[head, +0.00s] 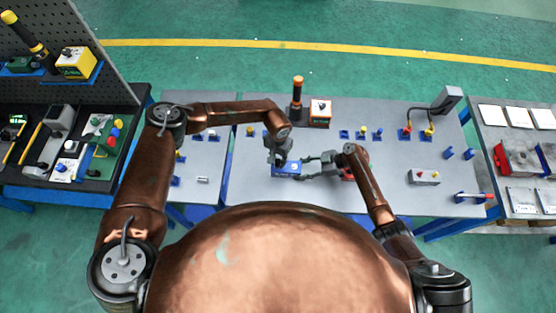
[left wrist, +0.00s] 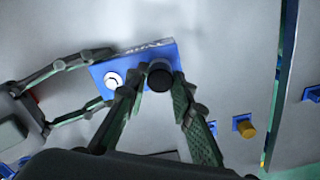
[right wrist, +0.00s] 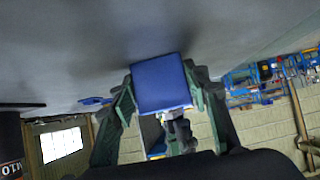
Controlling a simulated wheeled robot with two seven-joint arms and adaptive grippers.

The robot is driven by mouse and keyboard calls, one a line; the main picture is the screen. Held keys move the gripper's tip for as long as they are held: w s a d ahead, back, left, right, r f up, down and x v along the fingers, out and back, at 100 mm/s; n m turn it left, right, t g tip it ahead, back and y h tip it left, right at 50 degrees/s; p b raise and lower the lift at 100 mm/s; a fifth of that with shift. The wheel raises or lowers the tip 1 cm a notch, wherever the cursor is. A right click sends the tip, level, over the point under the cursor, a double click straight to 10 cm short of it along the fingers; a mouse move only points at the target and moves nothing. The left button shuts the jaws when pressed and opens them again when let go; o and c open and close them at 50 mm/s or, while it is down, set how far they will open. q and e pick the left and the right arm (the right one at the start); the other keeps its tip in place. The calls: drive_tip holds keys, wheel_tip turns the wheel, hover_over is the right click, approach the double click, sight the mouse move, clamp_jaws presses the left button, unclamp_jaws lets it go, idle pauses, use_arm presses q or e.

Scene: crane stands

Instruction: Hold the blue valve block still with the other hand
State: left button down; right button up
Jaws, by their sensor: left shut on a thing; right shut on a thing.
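The blue valve block (head: 286,169) sits on the grey table near its front edge. In the left wrist view the block (left wrist: 136,62) carries a white round fitting and a black knob (left wrist: 160,75). My left gripper (head: 280,156) comes from above, with its fingertips around the black knob. My right gripper (head: 303,168) reaches in from the right. Its fingers lie along two opposite sides of the block in the left wrist view. In the right wrist view the block's blue end face (right wrist: 161,85) fills the space between its fingers.
Small blue fixtures (head: 362,134) lie behind the block. A grey box with buttons (head: 423,177) stands to the right. The tabletop left of the block is mostly clear.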

use_arm(q)
drive_tip(key=m, duration=0.4)
drive_tip(key=c, duration=1.6)
unclamp_jaws()
drive_tip(key=shift+c, duration=0.7)
